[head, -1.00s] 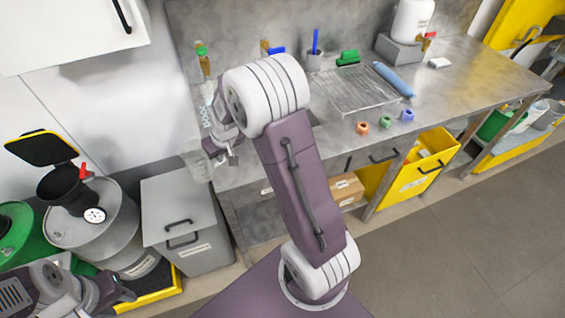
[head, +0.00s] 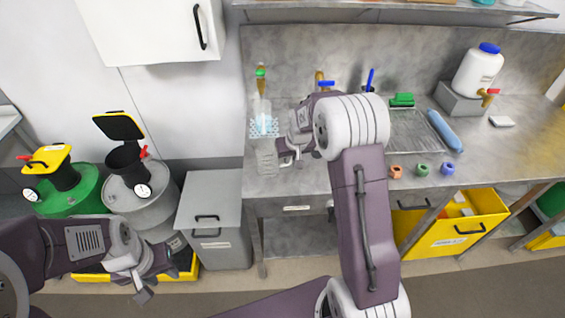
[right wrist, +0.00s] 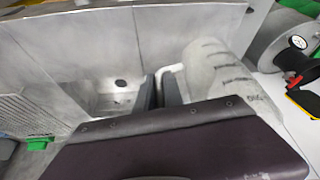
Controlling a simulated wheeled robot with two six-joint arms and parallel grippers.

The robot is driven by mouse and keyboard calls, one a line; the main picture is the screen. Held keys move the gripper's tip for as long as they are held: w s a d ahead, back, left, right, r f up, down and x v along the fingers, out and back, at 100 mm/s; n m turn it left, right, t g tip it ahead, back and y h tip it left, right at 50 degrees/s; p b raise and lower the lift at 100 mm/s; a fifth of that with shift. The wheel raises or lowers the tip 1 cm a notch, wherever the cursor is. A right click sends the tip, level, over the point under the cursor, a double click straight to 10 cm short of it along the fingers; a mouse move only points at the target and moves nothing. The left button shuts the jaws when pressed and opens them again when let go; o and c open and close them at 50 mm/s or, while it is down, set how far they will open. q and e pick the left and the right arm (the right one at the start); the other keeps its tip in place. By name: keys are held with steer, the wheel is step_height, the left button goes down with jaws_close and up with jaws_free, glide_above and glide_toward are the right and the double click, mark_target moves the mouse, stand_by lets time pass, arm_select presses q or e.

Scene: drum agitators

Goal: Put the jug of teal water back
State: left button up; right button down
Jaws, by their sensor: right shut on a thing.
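A clear, greyish jug (head: 267,157) with markings is over the left end of the steel bench. I cannot tell whether its base touches the bench top. My right gripper (head: 287,154) is beside it on the right, shut on its handle. In the right wrist view the jug (right wrist: 222,75) is close, its pale handle (right wrist: 168,80) between the fingers. No teal shows clearly in this jug. A vessel with teal content (head: 263,110) stands just behind it, at a pale blue perforated rack (head: 257,128). My left gripper (head: 153,280) is low at the left, apparently open and empty.
A white canister (head: 478,70) stands at the right. A grey bin (head: 213,220) and drums (head: 143,208) stand left of the bench.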

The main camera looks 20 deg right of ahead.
steer(key=w+f, duration=0.2)
steer(key=w, duration=0.1)
steer(key=w+f, duration=0.1)
steer(key=w, duration=0.1)
steer(key=shift+w+d+p, duration=0.1)
steer(key=shift+p, duration=0.3)
steer(key=shift+f, duration=0.15)
step_height(320, 180, down, 4)
steer(key=shift+r+p, duration=0.2)
steer(key=shift+p, duration=0.3)
steer(key=shift+f, duration=0.25)
steer(key=c, duration=1.7)
jaws_free()
steer(key=shift+s, duration=0.2)
steer(key=shift+o, duration=1.2)
steer(key=shift+w, duration=0.1)
